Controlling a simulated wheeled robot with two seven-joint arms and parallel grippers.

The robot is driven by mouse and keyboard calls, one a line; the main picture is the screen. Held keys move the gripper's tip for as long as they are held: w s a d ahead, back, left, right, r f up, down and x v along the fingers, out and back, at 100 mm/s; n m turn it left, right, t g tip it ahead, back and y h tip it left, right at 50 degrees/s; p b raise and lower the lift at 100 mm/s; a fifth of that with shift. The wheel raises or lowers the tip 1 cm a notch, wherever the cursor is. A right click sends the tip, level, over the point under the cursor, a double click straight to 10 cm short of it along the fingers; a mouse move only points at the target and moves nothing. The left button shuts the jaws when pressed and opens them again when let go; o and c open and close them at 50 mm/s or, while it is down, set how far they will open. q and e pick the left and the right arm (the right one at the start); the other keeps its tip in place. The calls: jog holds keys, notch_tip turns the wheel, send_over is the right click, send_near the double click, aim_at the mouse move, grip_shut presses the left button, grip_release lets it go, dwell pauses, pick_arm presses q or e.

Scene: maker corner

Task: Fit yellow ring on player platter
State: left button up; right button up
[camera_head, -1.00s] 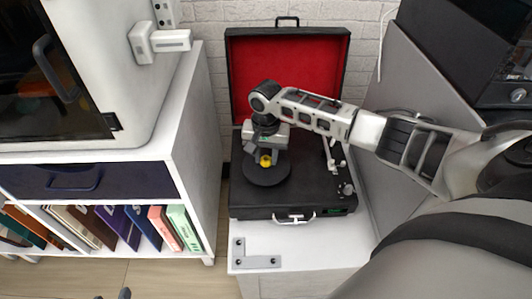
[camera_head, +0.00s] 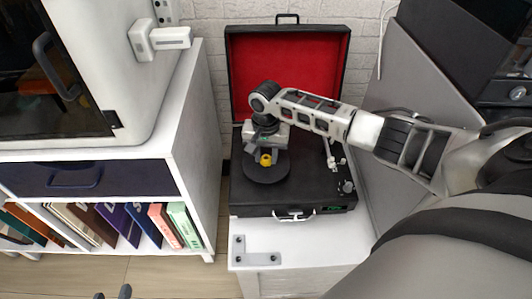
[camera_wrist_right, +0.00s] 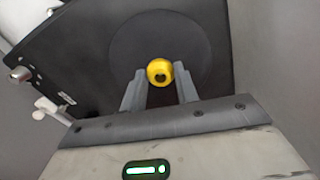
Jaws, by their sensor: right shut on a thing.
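The yellow ring (camera_head: 265,160) is between the fingertips of my right gripper (camera_head: 264,157), which points down over the player. In the right wrist view the yellow ring (camera_wrist_right: 159,66) sits at the tips of my right gripper's grey fingers (camera_wrist_right: 159,84), with its dark hole facing the camera. The round black platter (camera_head: 266,175) of the open record player (camera_head: 310,184) lies under it; the platter (camera_wrist_right: 205,50) also shows behind the ring in the wrist view. I cannot tell whether the ring touches the platter.
The player's red-lined lid (camera_head: 287,70) stands open behind. The player rests on a white stand (camera_head: 310,240) with a grey corner bracket (camera_head: 256,259). A white shelf with several books (camera_head: 130,222) stands left; a grey panel (camera_head: 425,90) is close on the right.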

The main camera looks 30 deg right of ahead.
jog(key=shift+f, duration=0.2)
jog(key=o, duration=0.7)
jog(key=shift+c, duration=0.2)
